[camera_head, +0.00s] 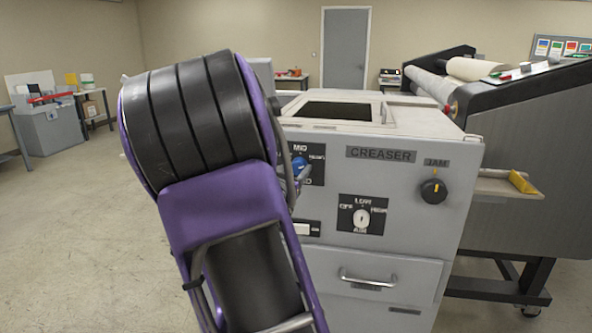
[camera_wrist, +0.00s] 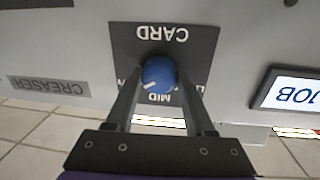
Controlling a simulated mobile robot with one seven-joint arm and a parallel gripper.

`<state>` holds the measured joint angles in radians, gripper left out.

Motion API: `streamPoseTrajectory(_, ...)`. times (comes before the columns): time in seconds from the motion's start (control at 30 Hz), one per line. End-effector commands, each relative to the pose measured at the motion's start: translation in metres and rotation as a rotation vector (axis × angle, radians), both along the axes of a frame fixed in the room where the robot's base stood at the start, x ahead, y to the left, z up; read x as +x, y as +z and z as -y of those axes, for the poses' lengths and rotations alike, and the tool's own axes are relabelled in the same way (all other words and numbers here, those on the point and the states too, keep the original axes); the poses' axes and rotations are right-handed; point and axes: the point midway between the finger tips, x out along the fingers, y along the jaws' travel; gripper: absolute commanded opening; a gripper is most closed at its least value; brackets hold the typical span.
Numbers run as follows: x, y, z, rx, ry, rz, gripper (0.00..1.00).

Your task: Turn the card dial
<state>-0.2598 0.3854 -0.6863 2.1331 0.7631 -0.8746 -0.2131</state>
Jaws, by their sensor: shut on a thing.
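The card dial (camera_wrist: 158,75) is a round blue knob on a black plate (camera_wrist: 190,45) marked CARD, upside down in the wrist view. Its white pointer line slants to the lower left, to the left of the MID label; the side labels are partly covered by the fingers. My gripper (camera_wrist: 159,78) is shut on the dial, one finger on each side. In the head view the dial (camera_head: 299,167) shows just right of my purple arm, which hides most of the gripper and the left of the plate.
The grey creaser machine (camera_head: 410,211) also carries a black JAM knob (camera_head: 433,191), a white AIR dial (camera_head: 361,215) and a drawer handle (camera_head: 368,279). A lit JOB screen (camera_wrist: 297,93) sits beside the plate. A large roller machine (camera_head: 535,150) stands at right. Floor at left is clear.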

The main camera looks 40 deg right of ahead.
Motion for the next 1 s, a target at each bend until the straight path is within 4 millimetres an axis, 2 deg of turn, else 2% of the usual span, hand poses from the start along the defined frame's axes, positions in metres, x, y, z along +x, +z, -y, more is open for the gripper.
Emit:
streamPoseTrajectory(0.47,0.0001,0.0015,-0.0002,-0.091,0.000,-0.109,0.00)
streamPoseTrajectory(1.0,0.0000,-0.0006,-0.0004,-0.411,0.000,-0.487,0.00)
